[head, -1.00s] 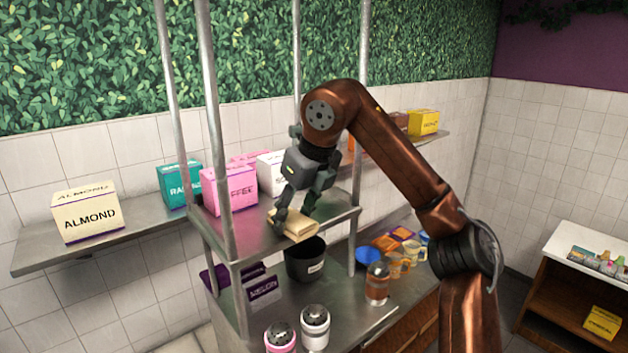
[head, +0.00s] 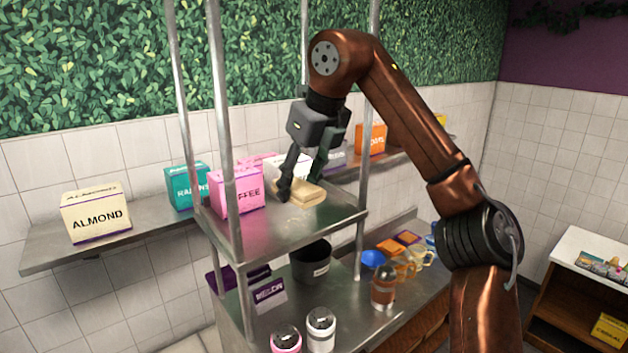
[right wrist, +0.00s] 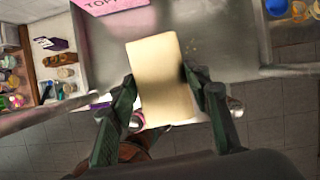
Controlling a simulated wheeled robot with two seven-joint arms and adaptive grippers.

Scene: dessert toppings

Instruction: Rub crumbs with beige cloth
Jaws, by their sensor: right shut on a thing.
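The beige cloth (head: 309,197) is a folded rectangular pad at the upper metal shelf (head: 272,238), back from its front edge. My right gripper (head: 302,188) is shut on it from above. In the right wrist view the cloth (right wrist: 160,70) lies between the two fingers of the right gripper (right wrist: 160,101) and reaches out past them. Tiny pale specks that look like crumbs (right wrist: 191,46) show on the metal beside the cloth. I cannot tell whether the cloth presses on the shelf. My left gripper is not in view.
A pink box (head: 237,191) stands just left of the cloth, near a metal post (head: 224,130). An almond box (head: 96,214) and a teal box (head: 186,186) stand farther left. Below are a black bin (head: 311,263) and shakers (head: 320,330). The shelf front is clear.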

